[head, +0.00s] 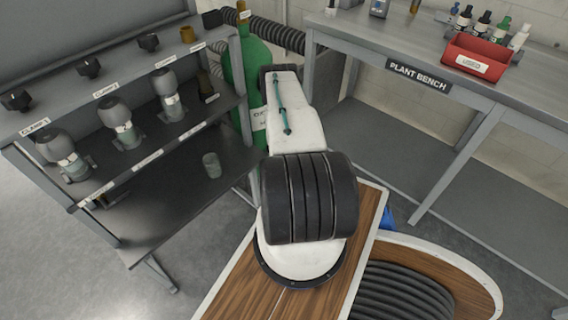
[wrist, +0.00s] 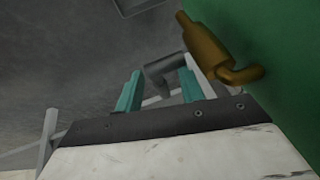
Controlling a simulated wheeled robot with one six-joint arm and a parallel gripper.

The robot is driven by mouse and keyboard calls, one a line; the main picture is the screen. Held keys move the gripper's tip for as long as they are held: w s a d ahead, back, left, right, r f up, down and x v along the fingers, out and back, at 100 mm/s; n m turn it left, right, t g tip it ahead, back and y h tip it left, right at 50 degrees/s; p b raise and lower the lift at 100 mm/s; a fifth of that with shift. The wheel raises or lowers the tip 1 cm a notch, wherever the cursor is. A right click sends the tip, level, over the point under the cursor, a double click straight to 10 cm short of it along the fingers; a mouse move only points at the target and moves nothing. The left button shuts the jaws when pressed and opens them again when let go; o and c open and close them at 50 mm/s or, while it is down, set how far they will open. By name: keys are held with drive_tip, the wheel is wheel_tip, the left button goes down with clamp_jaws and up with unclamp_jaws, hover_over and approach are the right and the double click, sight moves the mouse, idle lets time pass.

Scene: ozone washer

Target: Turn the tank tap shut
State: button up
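The green tank (head: 252,70) stands beyond my arm, upright between the rack and the bench, with a brass fitting (head: 243,12) on top. My arm hides part of its front. In the wrist view the tank's wall (wrist: 285,60) fills the right side. A brass tap (wrist: 207,47) sticks out from it, with a grey bent lever (wrist: 159,69) beside it. My gripper (wrist: 161,80) is open, its two teal fingers apart. The lever shows between the fingers; I cannot tell whether either finger touches it. My gripper is not clearly visible in the head view.
A grey rack (head: 170,185) with several bottle-like units and black knobs stands at the left. The plant bench (head: 400,50) stands at the right, with a red bin (head: 475,57) and bottles on it. A black corrugated hose (head: 275,33) runs behind the tank.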

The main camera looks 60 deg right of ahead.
drive_tip(key=shift+a+r, duration=0.1)
drive_tip(key=v, duration=0.7)
drive_tip(key=shift+r, duration=0.25)
